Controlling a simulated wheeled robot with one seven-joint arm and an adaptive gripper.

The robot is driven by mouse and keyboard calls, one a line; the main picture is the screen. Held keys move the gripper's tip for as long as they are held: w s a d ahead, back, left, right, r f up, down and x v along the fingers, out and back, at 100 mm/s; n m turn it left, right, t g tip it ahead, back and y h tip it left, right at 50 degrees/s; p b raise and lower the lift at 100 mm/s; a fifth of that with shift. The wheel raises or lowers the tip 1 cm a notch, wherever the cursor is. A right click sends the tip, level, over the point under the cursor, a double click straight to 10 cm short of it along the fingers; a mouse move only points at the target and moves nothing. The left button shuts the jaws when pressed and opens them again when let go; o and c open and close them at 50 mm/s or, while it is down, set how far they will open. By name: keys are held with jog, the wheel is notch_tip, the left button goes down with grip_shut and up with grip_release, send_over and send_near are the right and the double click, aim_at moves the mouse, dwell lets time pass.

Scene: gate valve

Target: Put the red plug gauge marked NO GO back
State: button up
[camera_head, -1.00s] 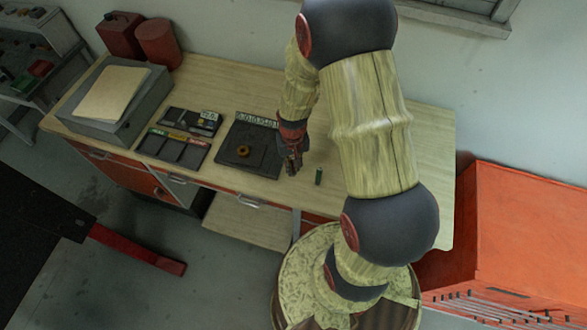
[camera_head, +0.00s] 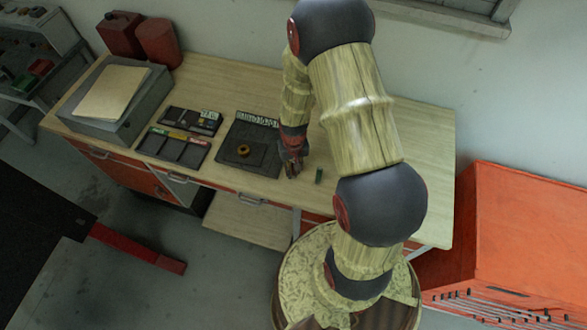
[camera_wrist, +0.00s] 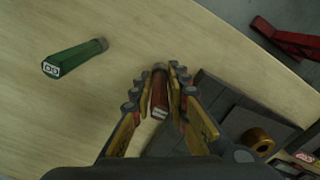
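The red plug gauge (camera_wrist: 159,97) shows between the two fingers of my gripper (camera_wrist: 158,80) in the wrist view. A pale label, too small to read surely, is on its near end. The fingers stand on either side of it with narrow gaps, so my gripper looks open around it. In the head view my gripper (camera_head: 292,172) is low over the bench, right of the dark tray (camera_head: 262,165); the red gauge is not distinguishable there. The green plug gauge (camera_wrist: 72,58), with a pale label on its end, is apart to the left; it also shows in the head view (camera_head: 319,176).
A brass-coloured ring (camera_head: 243,150) sits on the dark tray, also in the wrist view (camera_wrist: 257,140). A compartmented tray (camera_head: 172,148) and a grey box (camera_head: 120,110) are further left on the bench (camera_head: 420,150). The bench's right side is clear.

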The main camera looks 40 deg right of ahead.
jog(key=o, duration=0.3)
notch_tip(320, 180, up, 12)
jog(key=shift+r, duration=0.1)
jog(key=s+a+r+n+t, duration=0.2)
jog(key=s+a+r, duration=0.15)
jog(key=r, duration=0.75)
jog(key=s+a+r+n+t, duration=0.15)
jog(key=a+r, duration=0.35)
jog(key=r, duration=0.7)
jog(key=s+a+r, duration=0.1)
jog(key=s+r, duration=0.1)
jog(key=s+a+r+t, duration=0.1)
jog(key=s, duration=0.2)
jog(key=s+a+r+n+t, duration=0.1)
jog(key=s+r, duration=0.1)
jog(key=shift+s+a+r, duration=0.15)
jog(key=shift+a+r, duration=0.1)
jog(key=shift+r, duration=0.1)
